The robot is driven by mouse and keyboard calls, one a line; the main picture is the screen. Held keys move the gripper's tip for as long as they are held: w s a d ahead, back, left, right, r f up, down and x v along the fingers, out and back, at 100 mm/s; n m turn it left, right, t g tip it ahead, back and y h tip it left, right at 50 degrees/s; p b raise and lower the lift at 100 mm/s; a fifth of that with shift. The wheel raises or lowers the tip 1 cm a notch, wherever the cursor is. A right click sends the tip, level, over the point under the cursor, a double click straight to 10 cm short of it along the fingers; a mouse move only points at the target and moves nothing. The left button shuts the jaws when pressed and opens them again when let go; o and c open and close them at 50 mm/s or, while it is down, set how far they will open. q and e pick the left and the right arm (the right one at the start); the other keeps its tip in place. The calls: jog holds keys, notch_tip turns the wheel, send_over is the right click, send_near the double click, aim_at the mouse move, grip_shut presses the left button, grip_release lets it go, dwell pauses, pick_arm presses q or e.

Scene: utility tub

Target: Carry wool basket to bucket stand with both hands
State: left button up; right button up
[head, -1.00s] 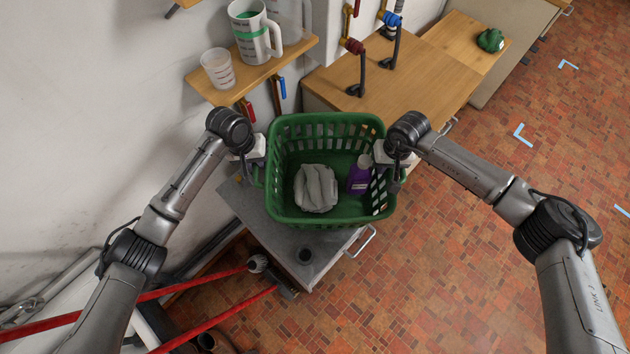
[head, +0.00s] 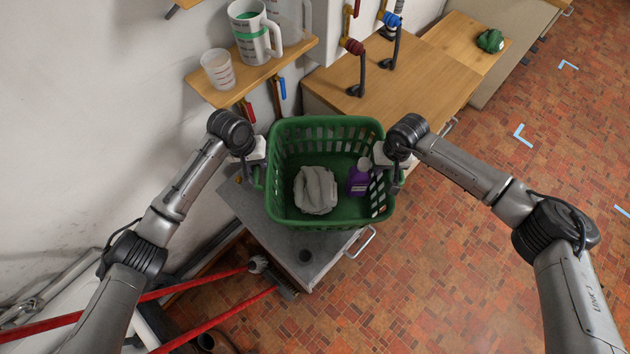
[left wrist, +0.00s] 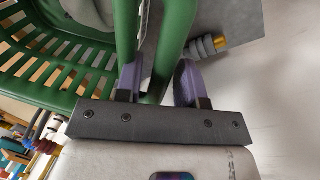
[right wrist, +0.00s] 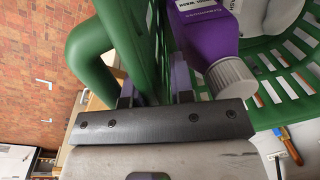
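The green wool basket (head: 330,216) is in the middle of the head view, above a grey-topped stand (head: 262,228). It appears level. A pale grey woolly bundle (head: 316,190) and a purple bottle (head: 358,182) with a pale cap lie inside. I cannot tell whether the basket's underside touches the grey top.
A wooden shelf (head: 205,88) with measuring jugs is at the upper left. Wooden counters (head: 400,75) with taps stand behind. Red poles (head: 215,318) lean at the lower left.

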pick_arm(q)
jog(key=shift+o, duration=0.5)
pick_arm(e)
jog(key=shift+o, duration=0.6)
jog(key=shift+r, duration=0.4)
pick_arm(q)
notch_tip(320, 180, up, 12)
jog(key=a, duration=0.2)
pick_arm(e)
notch_tip(320, 180, up, 11)
jog(key=d, duration=0.1)
jog(key=shift+d, duration=0.15)
pick_arm(q)
jog(key=shift+s+a, duration=0.1)
jog(key=shift+a, duration=0.05)
pick_arm(e)
jog(key=shift+r, duration=0.1)
